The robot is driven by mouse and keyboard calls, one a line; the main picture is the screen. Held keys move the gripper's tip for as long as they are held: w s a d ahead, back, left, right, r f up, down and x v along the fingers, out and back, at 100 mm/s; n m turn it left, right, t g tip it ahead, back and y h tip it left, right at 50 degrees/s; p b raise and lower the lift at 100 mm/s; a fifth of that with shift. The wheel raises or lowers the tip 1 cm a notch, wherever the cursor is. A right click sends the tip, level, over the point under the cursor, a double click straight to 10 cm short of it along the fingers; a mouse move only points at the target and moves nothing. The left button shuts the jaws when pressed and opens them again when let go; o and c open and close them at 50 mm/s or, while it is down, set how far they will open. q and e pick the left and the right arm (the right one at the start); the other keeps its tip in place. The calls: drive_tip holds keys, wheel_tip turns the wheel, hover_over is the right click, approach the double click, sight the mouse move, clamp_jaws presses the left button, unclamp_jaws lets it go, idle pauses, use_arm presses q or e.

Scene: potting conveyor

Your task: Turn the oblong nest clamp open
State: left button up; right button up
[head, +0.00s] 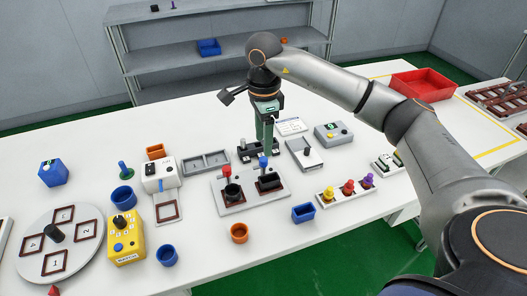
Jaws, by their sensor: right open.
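The grey nest plate (247,201) lies in the middle of the white table and carries a round dark nest (233,192) and an oblong dark nest (270,182). A blue-topped clamp (263,162) stands upright at the back of the oblong nest. A red-topped clamp (226,171) stands at the round nest. My right gripper (265,148) points down with its green-grey fingers just above or behind the blue top; the exact gap and any contact cannot be told. It is open, with nothing seen held. My left gripper is not in view.
A dark fixture (248,152) stands behind the nest plate, close to the fingers. A grey device (305,154) is to the right, and a blue rectangular cup (304,213) and a row of coloured knobs (347,187) are in front right. A white device (160,174) stands left.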

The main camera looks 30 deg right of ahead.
sight(264, 159)
wheel_tip(264, 159, up, 7)
drive_tip(key=shift+f, duration=0.1)
idle(0.7)
